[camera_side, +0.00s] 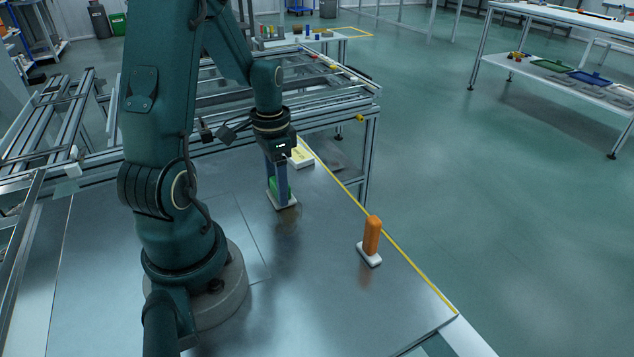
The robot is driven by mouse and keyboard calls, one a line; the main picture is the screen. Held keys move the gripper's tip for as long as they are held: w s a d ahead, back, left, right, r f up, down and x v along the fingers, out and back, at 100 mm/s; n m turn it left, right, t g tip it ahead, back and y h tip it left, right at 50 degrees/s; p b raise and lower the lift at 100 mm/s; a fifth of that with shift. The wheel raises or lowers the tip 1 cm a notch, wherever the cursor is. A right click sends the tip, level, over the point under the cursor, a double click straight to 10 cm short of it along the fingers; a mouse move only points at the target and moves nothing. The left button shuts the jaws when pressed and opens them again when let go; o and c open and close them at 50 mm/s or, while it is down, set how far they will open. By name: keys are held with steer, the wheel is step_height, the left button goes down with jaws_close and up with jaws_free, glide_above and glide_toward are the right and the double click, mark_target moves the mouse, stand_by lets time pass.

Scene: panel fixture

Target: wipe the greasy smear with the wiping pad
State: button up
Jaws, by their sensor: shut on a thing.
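My gripper (279,188) points down and is shut on a green-handled pad (285,204) with a pale, flat base. The base is at the metal tabletop; I cannot tell whether it presses on it. A faint brownish smear (290,222) shows on the tabletop just in front of the pad. The gripper fingers hide much of the green handle. A second tool with an upright orange handle (372,235) and a white base stands apart, to the right and nearer the camera.
A small white and yellow box (302,157) lies just behind my gripper. A yellow line (385,238) runs along the tabletop's right edge. An aluminium frame fixture (335,95) stands behind. The tabletop between the pad and the orange-handled tool is clear.

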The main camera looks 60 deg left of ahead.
steer(key=shift+a, duration=0.35)
steer(key=shift+d+f, duration=0.15)
steer(key=shift+d, duration=5.25)
steer(key=shift+s, duration=0.35)
steer(key=shift+a, duration=5.35)
steer(key=shift+d, duration=5.05)
steer(key=shift+d+r, duration=0.25)
steer(key=shift+r, duration=3.8)
steer(key=shift+s, duration=0.1)
